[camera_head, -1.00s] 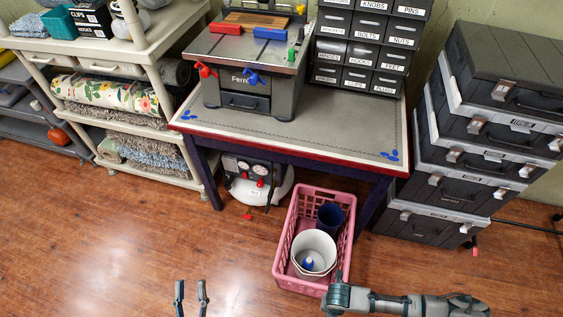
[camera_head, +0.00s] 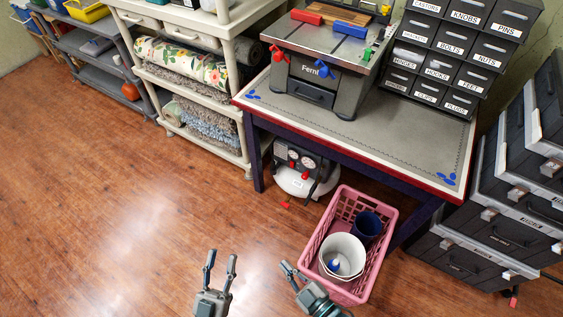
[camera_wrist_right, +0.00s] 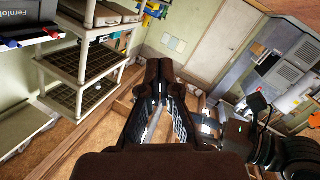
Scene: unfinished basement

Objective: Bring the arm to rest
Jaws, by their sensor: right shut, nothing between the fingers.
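My left gripper (camera_head: 222,256) is at the bottom middle of the head view, pointing up, with its two fingers apart and nothing between them. My right gripper (camera_head: 286,264) is just to its right, pointing up and left, in front of the pink crate's left side. In the right wrist view the right gripper's fingertips (camera_wrist_right: 159,66) are together with nothing held. The two grippers are apart from each other. Most of both arms is out of the head view.
A pink crate (camera_head: 318,237) on the floor holds a white bucket (camera_head: 342,250) and a dark blue container (camera_head: 368,228). A workbench (camera_head: 400,150) stands behind it, stacked toolboxes (camera_head: 500,237) at right, a beige shelf (camera_head: 240,100) at left. The wooden floor (camera_head: 110,220) at left is clear.

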